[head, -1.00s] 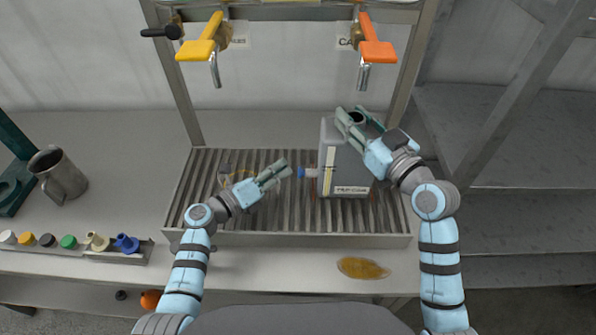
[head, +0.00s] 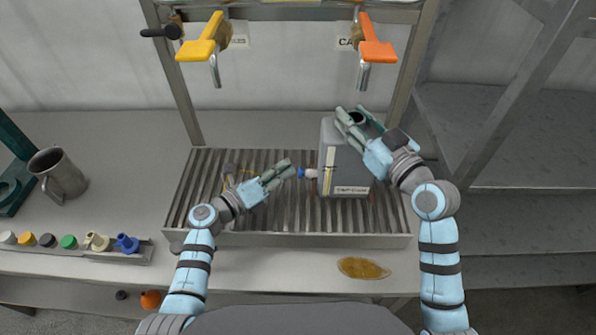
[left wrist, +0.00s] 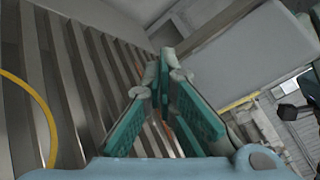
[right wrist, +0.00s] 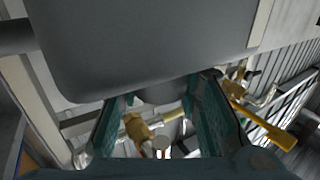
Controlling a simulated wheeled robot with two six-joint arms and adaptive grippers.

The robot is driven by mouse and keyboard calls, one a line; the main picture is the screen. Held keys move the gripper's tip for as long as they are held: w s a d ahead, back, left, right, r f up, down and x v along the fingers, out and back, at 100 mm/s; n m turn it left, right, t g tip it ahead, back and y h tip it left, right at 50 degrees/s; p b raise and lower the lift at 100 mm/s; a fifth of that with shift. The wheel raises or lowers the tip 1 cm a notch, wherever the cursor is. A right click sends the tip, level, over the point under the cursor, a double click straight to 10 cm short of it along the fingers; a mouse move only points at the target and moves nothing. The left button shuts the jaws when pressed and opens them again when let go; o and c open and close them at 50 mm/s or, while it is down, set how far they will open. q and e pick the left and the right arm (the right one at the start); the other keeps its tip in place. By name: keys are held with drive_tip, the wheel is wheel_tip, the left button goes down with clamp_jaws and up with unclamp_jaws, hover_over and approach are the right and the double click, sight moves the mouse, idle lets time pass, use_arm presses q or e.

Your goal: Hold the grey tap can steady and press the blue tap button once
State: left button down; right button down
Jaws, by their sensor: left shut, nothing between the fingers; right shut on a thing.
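The grey tap can (head: 342,172) stands on the slatted drip tray (head: 290,222), with its pale tap and blue button (head: 300,173) on its left side. My right gripper (head: 352,118) is shut on the can's neck at the top; the right wrist view shows the dark neck (right wrist: 160,95) between the fingers. My left gripper (head: 289,168) is shut and empty, its fingertips right beside the blue button; I cannot tell whether they touch. In the left wrist view the closed fingers (left wrist: 165,62) point toward the can (left wrist: 240,62), and the button is hidden.
A yellow-handled tap (head: 200,50) and an orange-handled tap (head: 376,50) hang above the tray. A metal mug (head: 58,176) and a rack of coloured caps (head: 118,257) stand at left. A brown spill (head: 363,268) lies on the front ledge.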

use_arm(q)
drive_tip(key=shift+s+d, duration=0.1)
drive_tip(key=shift+d, duration=0.55)
idle(0.7)
drive_tip(key=shift+a, duration=1.05)
drive_tip(key=shift+w+a, duration=0.15)
drive_tip(key=shift+a, duration=1.1)
drive_tip(key=shift+w+a, duration=0.1)
drive_tip(key=shift+a, duration=1.15)
use_arm(e)
drive_tip(key=c, duration=1.1)
unclamp_jaws()
